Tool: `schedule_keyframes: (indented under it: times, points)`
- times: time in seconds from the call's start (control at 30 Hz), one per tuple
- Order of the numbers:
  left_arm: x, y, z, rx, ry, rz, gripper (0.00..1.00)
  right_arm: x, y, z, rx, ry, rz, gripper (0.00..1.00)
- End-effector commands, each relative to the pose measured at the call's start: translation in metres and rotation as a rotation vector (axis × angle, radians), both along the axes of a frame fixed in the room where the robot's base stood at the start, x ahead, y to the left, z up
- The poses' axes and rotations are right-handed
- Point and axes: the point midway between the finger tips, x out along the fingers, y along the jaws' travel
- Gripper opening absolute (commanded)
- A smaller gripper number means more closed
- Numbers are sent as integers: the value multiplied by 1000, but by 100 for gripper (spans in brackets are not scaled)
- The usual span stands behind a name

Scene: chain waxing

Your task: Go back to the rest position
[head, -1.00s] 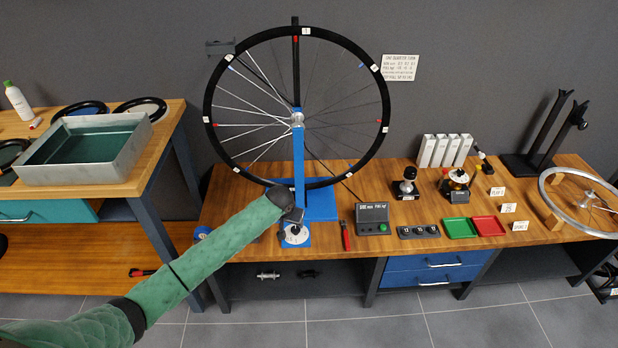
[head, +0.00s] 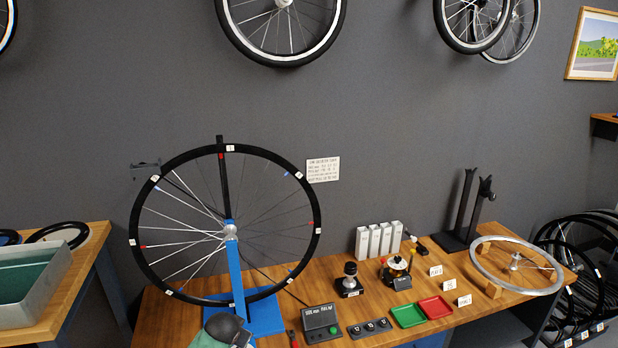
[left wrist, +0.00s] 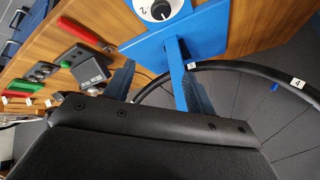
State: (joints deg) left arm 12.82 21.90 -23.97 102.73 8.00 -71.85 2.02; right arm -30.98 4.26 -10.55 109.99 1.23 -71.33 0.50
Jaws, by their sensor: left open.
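The large black-rimmed wheel (head: 311,229) stands upright in the blue truing stand (head: 236,275) on the wooden bench. My left arm shows only at the bottom edge of the head view, with its dark wrist end in front of the stand's foot. In the left wrist view my left gripper (left wrist: 160,88) is open, its two dark fingers apart with no loose object held. The stand's blue upright (left wrist: 177,72) shows between the fingers, close to the right one; I cannot tell whether they touch. My right gripper is in neither view.
Right of the stand are a grey meter box (head: 321,321), a green tray (head: 407,315), a red tray (head: 436,307) and a bare rim (head: 478,265) on supports. A metal basin (head: 62,270) sits on the left bench. Wheels hang above.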

Motion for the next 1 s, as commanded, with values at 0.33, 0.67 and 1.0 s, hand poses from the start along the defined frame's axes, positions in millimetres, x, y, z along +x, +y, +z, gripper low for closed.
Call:
schedule_keyframes:
  times: [0.33, 0.67, 1.0]
  points:
    - [-104, -18, -75, -64, 83, 63, 55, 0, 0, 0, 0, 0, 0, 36]
    - [-233, -30, -157, -138, 242, 155, 55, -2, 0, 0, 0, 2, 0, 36]
    - [-390, -50, -236, -192, 454, 227, 55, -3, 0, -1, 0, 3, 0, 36]
